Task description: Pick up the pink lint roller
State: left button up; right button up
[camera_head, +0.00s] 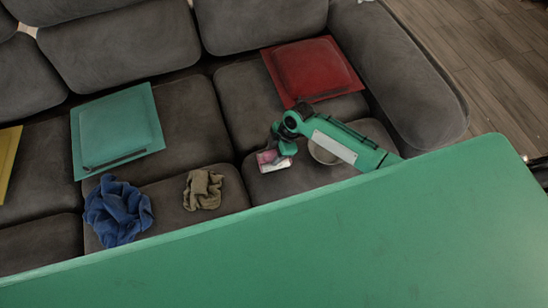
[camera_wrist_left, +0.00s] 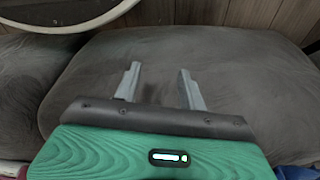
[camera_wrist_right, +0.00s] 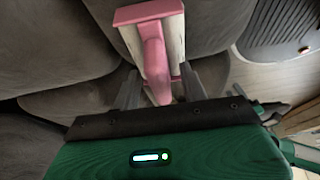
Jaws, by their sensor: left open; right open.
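The pink lint roller (camera_wrist_right: 150,13) shows in the right wrist view, pink with pale sides, its pink handle pointing toward my right gripper (camera_wrist_right: 160,82). The right gripper is open, with one finger on each side of the handle's near end; I cannot tell whether they touch it. In the head view the lint roller (camera_head: 271,161) lies on the grey sofa seat, partly covered by my right gripper (camera_head: 277,143). My left gripper (camera_wrist_left: 157,76) is open and empty over a grey cushion in the left wrist view, and is not seen in the head view.
A red cushion (camera_head: 313,67), a teal cushion (camera_head: 117,128), a blue cloth (camera_head: 117,210) and a khaki cloth (camera_head: 203,189) lie on the sofa. A large green surface (camera_head: 330,250) fills the foreground.

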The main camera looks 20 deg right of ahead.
pick_arm(q)
jog(key=shift+s+f, duration=0.1)
jog(key=shift+s, duration=0.05)
pick_arm(e)
grip_shut()
jog(key=shift+r, duration=0.15)
pick_arm(q)
jog(key=f, duration=0.1)
jog(key=s+f+p, duration=0.1)
jog(key=f, duration=0.1)
jog(key=s+f, duration=0.1)
jog(key=shift+a+f+p, duration=0.15)
jog(key=shift+a+p, duration=0.15)
jog(key=shift+a, duration=0.1)
pick_arm(e)
notch_tip(320, 180, up, 20)
jog(key=c, duration=0.9)
grip_release()
grip_shut()
